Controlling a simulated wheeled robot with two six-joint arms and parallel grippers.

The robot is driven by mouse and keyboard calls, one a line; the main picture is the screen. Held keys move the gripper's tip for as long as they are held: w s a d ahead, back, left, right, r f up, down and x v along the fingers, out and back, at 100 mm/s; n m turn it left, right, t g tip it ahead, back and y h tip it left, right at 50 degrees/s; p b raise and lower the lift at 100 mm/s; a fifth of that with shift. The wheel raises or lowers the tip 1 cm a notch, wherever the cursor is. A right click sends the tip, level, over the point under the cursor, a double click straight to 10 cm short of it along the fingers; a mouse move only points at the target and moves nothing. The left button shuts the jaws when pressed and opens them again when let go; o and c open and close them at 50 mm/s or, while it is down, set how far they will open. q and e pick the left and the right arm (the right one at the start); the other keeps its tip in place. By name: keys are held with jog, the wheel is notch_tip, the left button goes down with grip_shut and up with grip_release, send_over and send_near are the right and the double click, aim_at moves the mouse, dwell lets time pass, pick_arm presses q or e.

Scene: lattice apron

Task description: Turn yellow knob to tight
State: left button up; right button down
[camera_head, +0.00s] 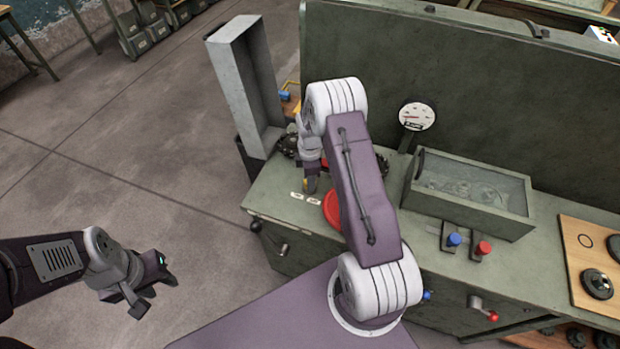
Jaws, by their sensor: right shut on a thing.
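The yellow knob (305,184) is a small patch of yellow at the left end of the green bench top, mostly hidden by my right gripper. My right gripper (309,186) reaches down there and is shut on the knob. Two small white labels (314,201) lie on the bench top just in front; their text is too small to read. My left gripper (157,288) is open and empty over the floor at lower left, well away from the bench.
A red round part (332,208) sits close to the right of the gripper, partly behind my arm. A tall grey open box (243,80) stands behind on the left. A round gauge (417,116), a glass-topped case (470,187) and blue and red knobs (483,248) are further right.

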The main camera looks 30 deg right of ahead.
jog(key=shift+w+r+n, duration=0.1)
jog(key=shift+n, duration=0.5)
jog(key=c, duration=0.9)
grip_release()
notch_tip(320, 180, up, 9)
jog(key=shift+b, duration=0.4)
